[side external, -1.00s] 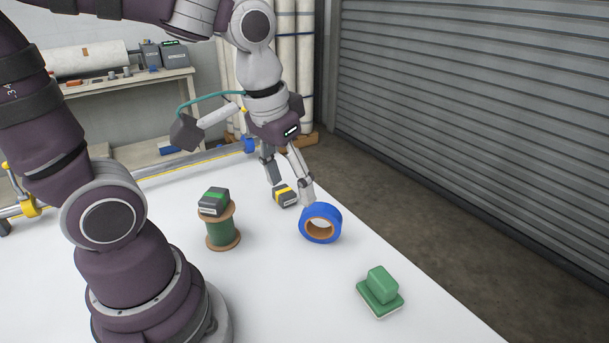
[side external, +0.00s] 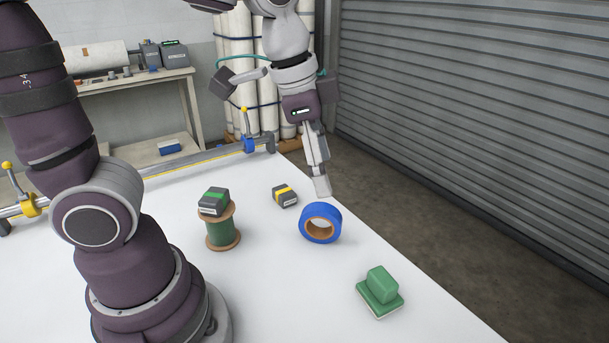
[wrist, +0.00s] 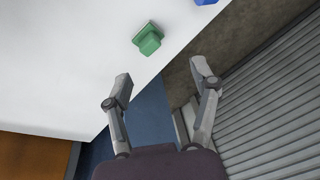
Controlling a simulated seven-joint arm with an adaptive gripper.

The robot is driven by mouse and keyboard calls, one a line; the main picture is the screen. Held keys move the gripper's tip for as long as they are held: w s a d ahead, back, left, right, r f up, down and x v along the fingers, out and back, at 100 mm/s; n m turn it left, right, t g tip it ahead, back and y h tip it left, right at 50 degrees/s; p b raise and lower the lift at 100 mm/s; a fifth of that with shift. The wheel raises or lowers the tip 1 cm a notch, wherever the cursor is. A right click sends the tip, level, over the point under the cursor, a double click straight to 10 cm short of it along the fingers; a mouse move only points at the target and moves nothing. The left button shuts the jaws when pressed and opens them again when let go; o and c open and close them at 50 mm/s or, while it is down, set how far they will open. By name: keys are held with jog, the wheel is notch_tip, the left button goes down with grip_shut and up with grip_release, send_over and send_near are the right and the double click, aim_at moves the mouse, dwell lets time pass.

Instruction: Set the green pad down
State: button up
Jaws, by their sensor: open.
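The green pad (side external: 380,299), with a block-shaped grip on top, rests on the white table near its right edge. It also shows in the wrist view (wrist: 148,39), ahead of my fingers and a little left of their middle. My gripper (side external: 321,188) is above the table behind the blue tape roll (side external: 331,212), apart from the pad. In the wrist view my gripper (wrist: 163,78) is open, with nothing between its fingers. In the side view one finger largely covers the other.
A dark block with a yellow band (side external: 285,196) lies behind the tape roll. The white table (side external: 290,290) is bare left of the pad. A grey shutter (side external: 480,110) stands at right.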

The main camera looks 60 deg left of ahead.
jog(key=w+d+f+m+g, duration=0.2)
jog(key=w+d+f+m, duration=0.2)
jog(key=w+m, duration=0.15)
jog(key=m+g+y, duration=0.1)
jog(key=m+y, duration=0.1)
jog(key=m, duration=0.4)
send_near(384, 277)
jog(key=shift+m, duration=0.35)
jog(key=f, duration=0.7)
jog(key=a+f, duration=0.1)
jog(key=f, duration=0.2)
jog(key=shift+w+a+f, duration=0.1)
jog(key=shift+f, duration=0.2)
jog(key=shift+c, duration=0.4)
grip_shut()
jog(key=shift+r, duration=0.15)
